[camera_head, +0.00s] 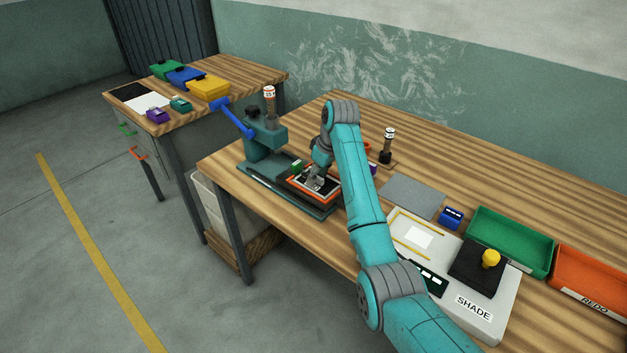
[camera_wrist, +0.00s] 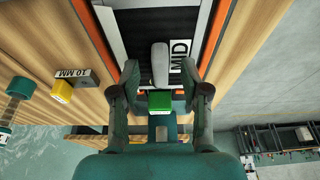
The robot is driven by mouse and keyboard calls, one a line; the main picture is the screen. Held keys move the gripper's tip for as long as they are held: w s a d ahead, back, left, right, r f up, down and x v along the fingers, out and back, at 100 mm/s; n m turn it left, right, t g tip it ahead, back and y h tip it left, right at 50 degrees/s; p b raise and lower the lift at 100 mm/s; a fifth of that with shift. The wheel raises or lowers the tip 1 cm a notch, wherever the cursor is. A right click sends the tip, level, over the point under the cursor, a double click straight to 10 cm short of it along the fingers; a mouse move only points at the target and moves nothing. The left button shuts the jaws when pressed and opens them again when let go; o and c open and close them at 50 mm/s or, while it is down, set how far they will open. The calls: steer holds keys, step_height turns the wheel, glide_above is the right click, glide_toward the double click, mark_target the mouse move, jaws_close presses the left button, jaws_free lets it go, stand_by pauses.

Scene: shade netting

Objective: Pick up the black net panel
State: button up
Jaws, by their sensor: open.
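A black panel (camera_wrist: 150,25) lies inside an orange-edged frame (camera_wrist: 217,45) in the wrist view. A white card marked MID and a pale grey rounded piece lie over it. In the head view the orange frame (camera_head: 297,193) sits on the teal press's bed, largely hidden by my gripper (camera_head: 315,182). My gripper (camera_wrist: 160,72) is open, its fingers apart above the panel, on either side of the grey piece. A small green block (camera_wrist: 160,101) shows between the finger bases. I cannot tell whether the fingers touch the panel.
The teal press (camera_head: 265,137) with a blue lever stands close left of my gripper. To the right are a grey sheet (camera_head: 412,196), a white SHADE board (camera_head: 497,305) bearing a yellow-knobbed black block (camera_head: 476,268), a green tray (camera_head: 510,240) and an orange REDO tray (camera_head: 592,280).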

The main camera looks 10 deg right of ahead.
jaws_close()
steer(key=shift+r, duration=0.1)
step_height(320, 180, up, 10)
stand_by(0.6)
